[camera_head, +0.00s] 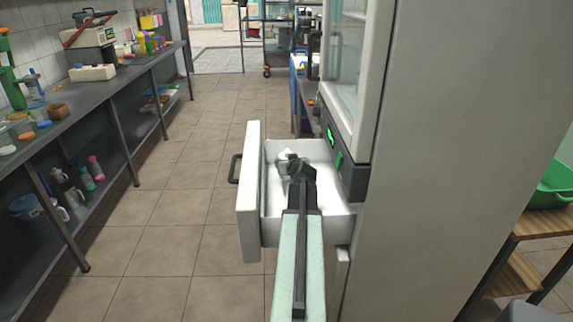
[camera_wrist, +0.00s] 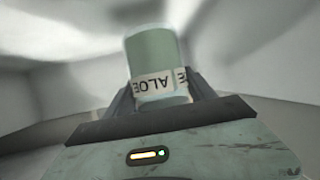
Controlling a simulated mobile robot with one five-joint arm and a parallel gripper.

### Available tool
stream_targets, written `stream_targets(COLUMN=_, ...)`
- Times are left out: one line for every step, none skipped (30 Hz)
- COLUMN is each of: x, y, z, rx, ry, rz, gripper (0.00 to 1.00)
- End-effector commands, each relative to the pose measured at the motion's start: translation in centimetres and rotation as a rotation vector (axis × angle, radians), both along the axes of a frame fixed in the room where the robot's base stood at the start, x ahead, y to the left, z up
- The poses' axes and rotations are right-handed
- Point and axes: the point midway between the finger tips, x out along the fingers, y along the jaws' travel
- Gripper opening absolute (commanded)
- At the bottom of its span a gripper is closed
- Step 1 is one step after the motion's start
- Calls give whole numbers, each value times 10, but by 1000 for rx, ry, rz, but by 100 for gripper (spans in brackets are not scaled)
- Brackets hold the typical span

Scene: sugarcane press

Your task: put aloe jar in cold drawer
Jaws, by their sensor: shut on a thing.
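The aloe jar (camera_wrist: 153,62) is pale green with a white label reading ALOE, which looks upside down in the wrist view. My gripper (camera_wrist: 158,88) is shut on it, with a dark finger on each side. In the head view my gripper (camera_head: 296,165) is inside the open cold drawer (camera_head: 249,190), and only a small pale part of the jar (camera_head: 285,156) shows past it. The drawer is white with a dark handle and is pulled out from the tall fridge. I cannot tell whether the jar touches the drawer floor.
The fridge (camera_head: 430,160) stands close on the right, with a green-lit panel (camera_head: 331,137) above the drawer. A metal workbench (camera_head: 90,95) with jars and tools runs along the left. The tiled floor (camera_head: 190,200) between is clear. A green basin (camera_head: 553,185) sits on a wooden shelf at right.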

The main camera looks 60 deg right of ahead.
Motion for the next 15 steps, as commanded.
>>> stream_targets(x=0, y=0, z=-3, rx=-1, ry=-1, rz=0, gripper=1)
stream_targets(x=0, y=0, z=-4, rx=-1, ry=-1, rz=0, gripper=1)
stream_targets(x=0, y=0, z=-5, rx=-1, ry=-1, rz=0, gripper=1)
stream_targets(x=0, y=0, z=-6, rx=-1, ry=-1, rz=0, gripper=1)
stream_targets(x=0, y=0, z=-7, rx=-1, ry=-1, rz=0, gripper=1)
stream_targets(x=0, y=0, z=-7, rx=-1, ry=-1, rz=0, gripper=1)
stream_targets(x=0, y=0, z=-6, rx=-1, ry=-1, rz=0, gripper=1)
stream_targets(x=0, y=0, z=-5, rx=-1, ry=-1, rz=0, gripper=1)
stream_targets(x=1, y=0, z=-6, rx=0, ry=0, rz=1, gripper=75)
stream_targets(x=1, y=0, z=-6, rx=0, ry=0, rz=1, gripper=83)
stream_targets(x=1, y=0, z=-6, rx=0, ry=0, rz=1, gripper=85)
stream_targets(x=1, y=0, z=-6, rx=0, ry=0, rz=1, gripper=85)
stream_targets(x=1, y=0, z=-6, rx=0, ry=0, rz=1, gripper=85)
stream_targets(x=1, y=0, z=-6, rx=0, ry=0, rz=1, gripper=85)
stream_targets(x=1, y=1, z=-6, rx=0, ry=0, rz=1, gripper=85)
